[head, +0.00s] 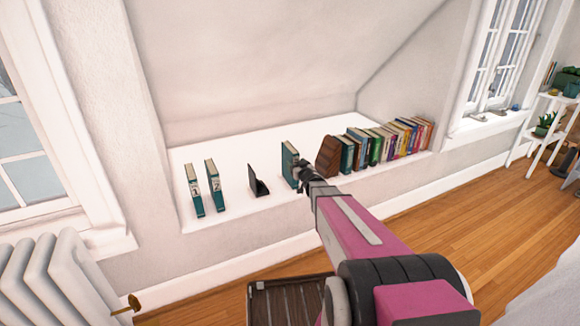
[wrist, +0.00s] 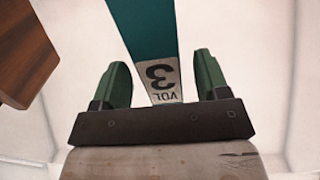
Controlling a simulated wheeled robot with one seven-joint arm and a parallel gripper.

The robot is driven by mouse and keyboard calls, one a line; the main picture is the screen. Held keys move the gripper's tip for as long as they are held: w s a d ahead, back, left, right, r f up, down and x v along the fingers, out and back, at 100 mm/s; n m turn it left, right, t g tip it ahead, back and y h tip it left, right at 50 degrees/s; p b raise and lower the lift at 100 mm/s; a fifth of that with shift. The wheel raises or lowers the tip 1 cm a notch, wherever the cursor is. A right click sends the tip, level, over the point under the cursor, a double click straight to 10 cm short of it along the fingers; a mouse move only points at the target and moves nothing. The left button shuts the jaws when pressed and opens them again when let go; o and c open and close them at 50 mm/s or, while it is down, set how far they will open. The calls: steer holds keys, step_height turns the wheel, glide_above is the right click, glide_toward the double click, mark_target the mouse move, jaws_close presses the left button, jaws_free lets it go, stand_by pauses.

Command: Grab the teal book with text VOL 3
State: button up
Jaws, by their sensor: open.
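The teal book with a white label reading VOL 3 stands upright on the white niche ledge in the head view (head: 289,163). In the wrist view the same book (wrist: 147,30) appears upside down, its label between the two green fingertips. My gripper (wrist: 161,85) is open, with one finger on each side of the spine and a visible gap on both sides. In the head view my gripper (head: 304,178) is at the book's front, partly covering its lower spine. I cannot tell how far the fingers reach along the book's sides.
Two teal volumes (head: 195,190) stand at the left of the ledge (head: 235,210). A black bookend (head: 257,182) stands between them and the VOL 3 book. A brown wooden bookend (head: 327,157) and a row of books (head: 375,146) are close on the right. A radiator (head: 50,285) is at lower left.

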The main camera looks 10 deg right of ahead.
steer(key=x, duration=0.3)
steer(key=shift+w+a, duration=0.15)
steer(key=shift+w, duration=0.15)
steer(key=c, duration=1.1)
jaws_close()
steer(key=shift+r, duration=0.1)
